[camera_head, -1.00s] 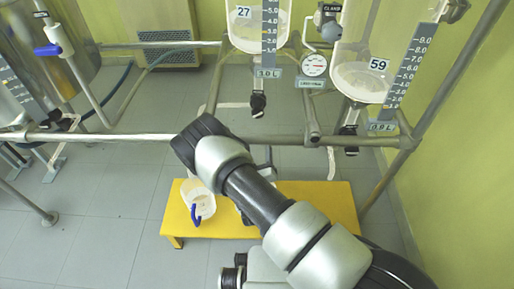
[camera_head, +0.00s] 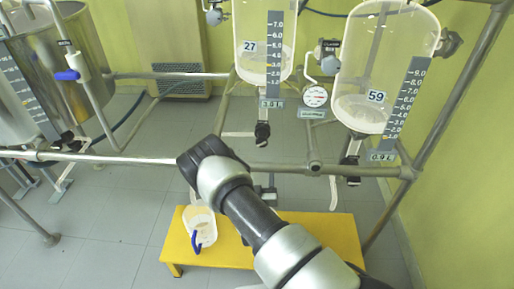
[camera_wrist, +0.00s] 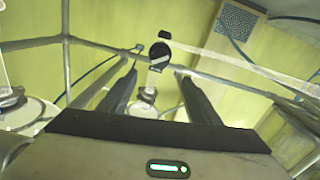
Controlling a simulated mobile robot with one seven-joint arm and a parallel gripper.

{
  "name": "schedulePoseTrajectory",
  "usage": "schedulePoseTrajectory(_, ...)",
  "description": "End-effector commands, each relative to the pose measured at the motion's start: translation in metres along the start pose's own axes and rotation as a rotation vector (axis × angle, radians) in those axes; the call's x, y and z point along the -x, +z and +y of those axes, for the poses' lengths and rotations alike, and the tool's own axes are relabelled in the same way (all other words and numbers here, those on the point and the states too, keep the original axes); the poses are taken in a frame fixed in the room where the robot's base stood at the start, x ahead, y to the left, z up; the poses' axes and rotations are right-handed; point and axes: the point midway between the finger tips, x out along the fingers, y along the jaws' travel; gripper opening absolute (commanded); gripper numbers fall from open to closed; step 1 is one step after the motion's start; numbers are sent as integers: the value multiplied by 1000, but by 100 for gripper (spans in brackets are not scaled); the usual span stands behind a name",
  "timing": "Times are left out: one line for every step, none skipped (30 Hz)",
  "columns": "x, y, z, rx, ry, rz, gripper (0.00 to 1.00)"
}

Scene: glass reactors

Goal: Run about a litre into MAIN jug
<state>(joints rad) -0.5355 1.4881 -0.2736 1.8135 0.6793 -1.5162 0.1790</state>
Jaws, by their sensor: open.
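A clear jug with a blue handle (camera_head: 200,225) stands on a yellow stool; no name on it is legible. Above hang two glass vessels: vessel 27 (camera_head: 248,30), its plate reading about 3 L, and vessel 59 (camera_head: 380,60), its plate reading 0.9 L. Under vessel 27 is an outlet valve with a black handle (camera_head: 262,132); a similar valve (camera_head: 352,172) hangs under vessel 59. In the wrist view my gripper (camera_wrist: 157,76) is open and empty, with a black-handled valve (camera_wrist: 160,55) showing beyond, between the fingers. The arm hides the gripper in the head view.
A metal pipe rail (camera_head: 110,158) crosses in front of the vessels. The yellow stool (camera_head: 335,235) has free room right of the jug. A pressure gauge (camera_head: 315,96) sits between the vessels. A steel tank with a blue-handled valve (camera_head: 67,75) is at left.

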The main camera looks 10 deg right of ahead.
Motion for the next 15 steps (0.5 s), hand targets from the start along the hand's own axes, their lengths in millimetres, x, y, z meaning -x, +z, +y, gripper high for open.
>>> schedulePoseTrajectory(-12, 2, 0, -2, 3, 4, 57)
schedulePoseTrajectory(-18, 2, 0, -2, 2, 4, 57)
schedulePoseTrajectory(-27, 2, 0, -2, 1, 3, 57)
schedulePoseTrajectory(-34, 2, 0, -1, 1, 4, 57)
schedulePoseTrajectory(-40, 2, 0, -2, 1, 3, 57)
schedulePoseTrajectory(-49, 2, 0, -1, 2, 4, 57)
schedulePoseTrajectory(-56, 2, 0, -1, 1, 3, 57)
schedulePoseTrajectory(-62, 2, 0, 0, 1, 4, 57)
schedulePoseTrajectory(-71, 2, 0, -1, 0, 4, 57)
schedulePoseTrajectory(-78, 2, 0, -1, 0, 3, 57)
schedulePoseTrajectory(-84, 2, 0, -1, 0, 3, 57)
schedulePoseTrajectory(-92, 2, 0, -1, 1, 3, 57)
schedulePoseTrajectory(-98, 2, 0, 0, 1, 3, 57)
schedulePoseTrajectory(-104, 2, 0, 0, 1, 3, 57)
schedulePoseTrajectory(-111, 2, 0, 1, 0, 3, 57)
